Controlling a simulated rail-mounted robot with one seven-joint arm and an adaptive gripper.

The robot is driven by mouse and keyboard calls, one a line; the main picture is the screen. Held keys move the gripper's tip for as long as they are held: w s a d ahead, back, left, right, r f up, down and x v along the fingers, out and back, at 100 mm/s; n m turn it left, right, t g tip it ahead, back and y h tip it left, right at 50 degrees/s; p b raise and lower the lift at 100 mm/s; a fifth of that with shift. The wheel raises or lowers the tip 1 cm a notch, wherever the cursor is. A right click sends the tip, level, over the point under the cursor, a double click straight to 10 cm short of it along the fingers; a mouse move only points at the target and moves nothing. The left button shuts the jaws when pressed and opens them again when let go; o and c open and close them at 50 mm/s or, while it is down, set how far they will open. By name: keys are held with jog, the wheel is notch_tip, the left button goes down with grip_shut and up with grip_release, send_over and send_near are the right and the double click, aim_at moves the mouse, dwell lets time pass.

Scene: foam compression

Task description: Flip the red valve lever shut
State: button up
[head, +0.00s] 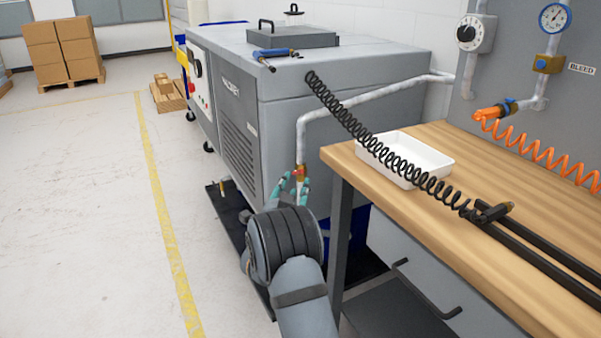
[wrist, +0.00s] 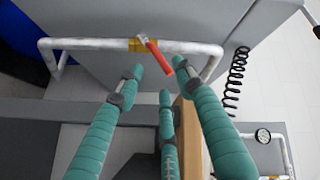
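The red valve lever (wrist: 158,57) sits on a brass valve body (wrist: 139,44) in a white pipe (wrist: 90,44). In the wrist view it angles from the valve down to the right, slanted across the pipe. In the head view the lever (head: 299,171) is a small red patch on the pipe beside the machine, partly hidden by my fingers. My gripper (wrist: 160,80) has teal fingers, spread apart with nothing between them. The lever's free end is close to the right fingertip; I cannot tell whether they touch. My gripper (head: 299,184) is small in the head view.
The grey machine (head: 250,120) stands behind the pipe. A wooden bench (head: 480,190) with a white tray (head: 440,172) and a black coiled hose (head: 350,120) is close on the right. Open floor (head: 80,220) lies to the left.

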aim_at(300, 173)
jog(key=w, duration=0.5)
jog(key=w+d, duration=0.1)
jog(key=w, duration=0.1)
jog(key=shift+w+p, duration=0.25)
jog(key=shift+p, duration=0.15)
jog(key=shift+c, duration=0.9)
jog(key=c, duration=0.7)
grip_shut()
